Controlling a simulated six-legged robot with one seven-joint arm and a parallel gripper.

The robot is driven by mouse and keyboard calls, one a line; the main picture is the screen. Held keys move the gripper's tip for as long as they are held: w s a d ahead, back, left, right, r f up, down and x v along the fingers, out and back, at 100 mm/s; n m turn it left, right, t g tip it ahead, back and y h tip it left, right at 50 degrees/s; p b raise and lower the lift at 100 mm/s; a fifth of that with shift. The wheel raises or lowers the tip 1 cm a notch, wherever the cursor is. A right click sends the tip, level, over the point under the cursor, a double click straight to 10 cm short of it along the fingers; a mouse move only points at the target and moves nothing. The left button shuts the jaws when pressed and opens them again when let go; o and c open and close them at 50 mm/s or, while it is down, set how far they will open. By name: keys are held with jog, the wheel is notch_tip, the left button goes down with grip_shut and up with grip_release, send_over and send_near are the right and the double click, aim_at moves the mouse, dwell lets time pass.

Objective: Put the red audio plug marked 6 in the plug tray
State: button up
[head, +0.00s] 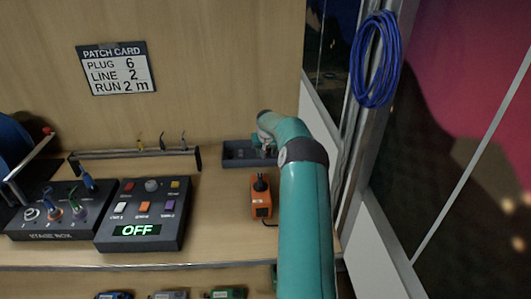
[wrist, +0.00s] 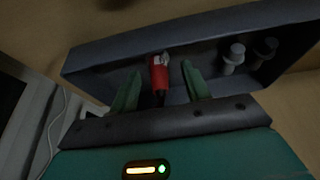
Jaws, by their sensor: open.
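The plug tray (head: 235,154) is a dark grey open box at the back of the bench, right of centre in the head view. It also fills the upper part of the wrist view (wrist: 95,63). A red plug (wrist: 159,74) with a pale metal tip is inside the tray outline in the wrist view; no number is readable on it. My gripper (wrist: 161,72) is open, its green fingers on either side of the plug with gaps visible. In the head view my arm reaches to the tray and hides its right part.
Two grey plugs (wrist: 249,56) stand in the tray to the right of the red one. An orange box (head: 261,200) with a black knob sits in front of the tray. A control panel (head: 145,214) reading OFF and a stage box (head: 55,212) stand left. Blue cable (head: 375,60) hangs at right.

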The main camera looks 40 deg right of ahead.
jog(key=v, duration=1.1)
jog(key=shift+r, duration=0.3)
jog(key=s+a+r+n, duration=0.15)
jog(key=a+r, duration=0.35)
jog(key=a, duration=0.5)
jog(key=s+a+r+n, duration=0.1)
jog(key=s+a+r, duration=0.1)
jog(key=a+r, duration=0.6)
jog(key=s+a+r+n, duration=0.2)
jog(key=a+r, duration=0.1)
jog(key=a, duration=0.9)
jog(key=s+a+r+n+t, duration=0.2)
jog(key=s+a, duration=0.9)
jog(key=a, duration=0.1)
jog(key=s+a+f+y, duration=0.1)
jog(key=s+a+f, duration=0.1)
jog(key=s+a, duration=0.2)
jog(key=s+a+f+n+y, duration=0.1)
jog(key=s+a, duration=0.3)
jog(key=s, duration=0.6)
jog(key=shift+s+f+y, duration=0.3)
jog(key=shift+f+y, duration=0.1)
jog(key=shift+f, duration=0.3)
jog(key=shift+n, duration=0.25)
